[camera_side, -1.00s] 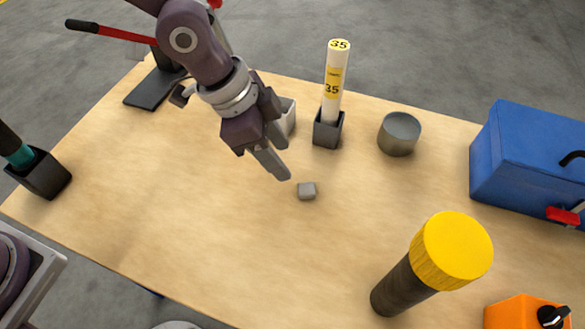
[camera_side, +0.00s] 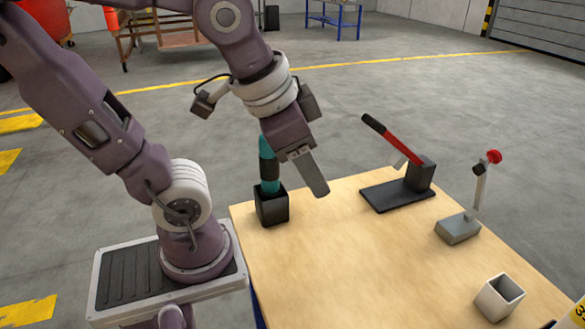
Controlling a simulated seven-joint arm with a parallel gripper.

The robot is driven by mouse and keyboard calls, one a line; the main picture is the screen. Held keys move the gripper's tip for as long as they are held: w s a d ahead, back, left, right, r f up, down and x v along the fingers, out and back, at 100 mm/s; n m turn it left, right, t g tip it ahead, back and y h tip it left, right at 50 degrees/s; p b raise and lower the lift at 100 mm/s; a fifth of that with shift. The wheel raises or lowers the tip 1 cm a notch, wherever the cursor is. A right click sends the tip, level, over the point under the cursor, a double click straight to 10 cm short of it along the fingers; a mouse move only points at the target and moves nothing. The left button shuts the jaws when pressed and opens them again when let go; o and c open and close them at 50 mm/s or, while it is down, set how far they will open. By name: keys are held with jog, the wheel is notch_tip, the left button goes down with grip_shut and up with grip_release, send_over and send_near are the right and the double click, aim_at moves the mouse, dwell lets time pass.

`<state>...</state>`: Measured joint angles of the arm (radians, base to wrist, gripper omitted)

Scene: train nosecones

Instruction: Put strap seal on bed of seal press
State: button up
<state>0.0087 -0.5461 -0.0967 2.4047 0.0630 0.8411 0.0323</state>
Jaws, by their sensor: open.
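My gripper (camera_side: 316,184) is at the upper middle, pointing down and right above the table's far-left part. It is open, one finger shows clearly, and nothing shows in it. The strap seal is not visible in this view. Two lever devices stand on the table to its right: a black flat base with a red-handled lever (camera_side: 402,195), and a grey block with an upright lever and red knob (camera_side: 458,229). I cannot tell which of them is the seal press. My gripper is apart from both.
An open light-grey box (camera_side: 498,298) is at lower right. The wooden table (camera_side: 370,265) is bare in the middle.

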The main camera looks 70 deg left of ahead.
jog(key=shift+o, duration=0.5)
jog(key=shift+n+h, duration=0.3)
jog(key=shift+n, duration=0.6)
jog(key=s, duration=0.4)
jog(key=shift+a, duration=0.4)
jog(key=shift+w, duration=0.1)
jog(key=w+d+f+m+g+h, duration=0.1)
jog(key=w+d+f+m, duration=0.35)
jog(key=w+d, duration=0.35)
jog(key=w+d+f+m, duration=0.3)
jog(key=w+d+m, duration=0.2)
jog(key=w, duration=0.5)
jog(key=w+d+f+m+h, duration=0.1)
jog(key=d+f, duration=0.4)
jog(key=f, duration=0.1)
jog(key=w+d+f+m+g+h, duration=0.1)
jog(key=d+f, duration=0.5)
jog(key=d+f+m+g+h, duration=0.1)
jog(key=d+f+m, duration=0.1)
jog(key=d+f, duration=0.4)
jog(key=shift+w+d+f, duration=0.25)
jog(key=shift+w+f, duration=0.15)
jog(key=shift+f, duration=0.1)
jog(key=shift+g, duration=0.3)
grip_shut()
